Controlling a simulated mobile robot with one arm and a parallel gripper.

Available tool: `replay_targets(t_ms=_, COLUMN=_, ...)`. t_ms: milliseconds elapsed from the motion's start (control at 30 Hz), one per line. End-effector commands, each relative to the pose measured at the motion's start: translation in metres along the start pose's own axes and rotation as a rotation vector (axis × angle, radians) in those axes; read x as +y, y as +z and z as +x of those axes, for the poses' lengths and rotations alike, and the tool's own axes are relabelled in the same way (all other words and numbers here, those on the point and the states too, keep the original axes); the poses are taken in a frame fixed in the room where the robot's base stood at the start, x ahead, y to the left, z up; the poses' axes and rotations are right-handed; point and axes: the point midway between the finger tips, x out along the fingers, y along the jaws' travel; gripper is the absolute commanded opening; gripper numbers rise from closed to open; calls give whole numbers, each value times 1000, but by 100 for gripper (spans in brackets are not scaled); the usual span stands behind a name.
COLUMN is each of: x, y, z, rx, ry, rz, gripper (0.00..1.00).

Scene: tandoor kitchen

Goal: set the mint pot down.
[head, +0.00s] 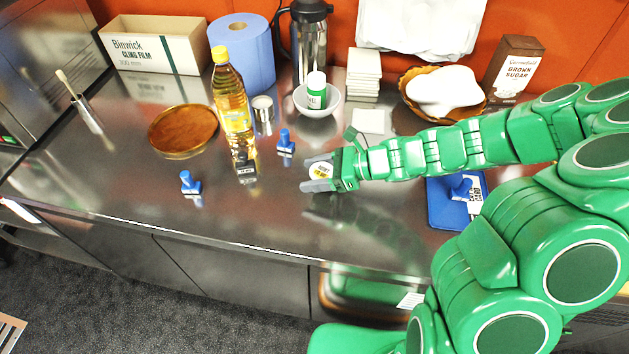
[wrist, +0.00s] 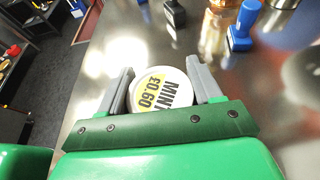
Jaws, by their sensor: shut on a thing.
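The mint pot (head: 320,169) is a small round tub with a white and yellow lid. In the wrist view its lid (wrist: 162,89) reads "MINT £0.60". My gripper (head: 312,178) is shut on it, with one grey finger on each side. The fingers also show in the wrist view (wrist: 161,72). The pot is over the front middle of the steel counter (head: 255,215). The pot's lower part is hidden, and I cannot tell whether its base touches the counter.
Blue stamps (head: 190,184) (head: 286,142) and a black stamp (head: 246,171) stand left of the pot. An oil bottle (head: 232,100) and white bowl (head: 317,104) are behind. A blue board (head: 440,212) lies right, under my arm. The counter in front is clear to its edge.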

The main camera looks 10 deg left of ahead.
Motion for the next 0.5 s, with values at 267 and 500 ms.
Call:
replay_targets(t_ms=267, x=0, y=-23, z=10, rx=-1, ry=3, rz=3, gripper=33)
replay_targets(t_ms=500, x=0, y=-30, z=12, rx=0, ry=1, rz=1, gripper=33)
